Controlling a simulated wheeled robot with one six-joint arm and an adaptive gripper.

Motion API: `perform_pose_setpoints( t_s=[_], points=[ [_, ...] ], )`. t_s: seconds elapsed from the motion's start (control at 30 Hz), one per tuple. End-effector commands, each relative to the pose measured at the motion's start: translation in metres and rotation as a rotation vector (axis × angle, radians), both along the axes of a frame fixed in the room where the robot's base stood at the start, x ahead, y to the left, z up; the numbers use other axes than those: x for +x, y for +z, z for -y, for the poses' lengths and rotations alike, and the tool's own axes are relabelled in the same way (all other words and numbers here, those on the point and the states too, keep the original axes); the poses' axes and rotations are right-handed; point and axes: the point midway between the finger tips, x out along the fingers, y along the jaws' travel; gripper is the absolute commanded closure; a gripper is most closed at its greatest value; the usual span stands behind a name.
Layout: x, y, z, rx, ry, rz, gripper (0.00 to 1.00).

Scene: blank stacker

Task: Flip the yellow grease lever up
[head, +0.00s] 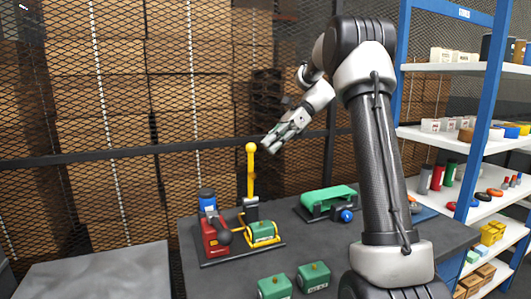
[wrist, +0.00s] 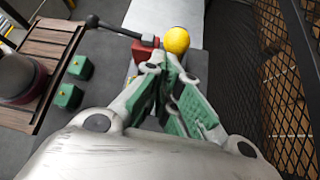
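The yellow grease lever (head: 250,175) stands upright in the head view, its round yellow knob on top. It rises from a small black block (head: 251,210) on a dark base plate. My gripper (head: 268,147) is just right of the knob in the head view, with a small gap showing. In the wrist view the yellow knob (wrist: 176,41) appears just beyond the fingertips of my gripper (wrist: 165,65). The green-padded fingers come together at the tips, and nothing shows between them. The lever's rod is mostly hidden in the wrist view.
A red unit (head: 214,236) with a blue-capped container and a black-handled arm stands left of the lever. A green block (head: 262,232) sits in front of it. Two green boxes (head: 314,275) are nearer, a green conveyor (head: 328,199) is right. Mesh fencing (head: 150,155) stands behind.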

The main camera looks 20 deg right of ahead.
Motion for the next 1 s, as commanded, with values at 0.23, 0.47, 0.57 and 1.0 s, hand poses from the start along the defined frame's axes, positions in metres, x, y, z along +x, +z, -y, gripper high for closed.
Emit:
perform_pose_setpoints(
  t_s=[0.23,0.47,0.57,1.0],
  points=[
    [0.003,0.029,0.043,-0.003,0.003,-0.007,1.00],
    [0.005,0.044,0.063,-0.002,0.006,-0.011,1.00],
    [0.004,0.046,0.065,-0.002,0.008,-0.013,1.00],
    [0.004,0.046,0.065,-0.002,0.007,-0.014,1.00]
  ],
)
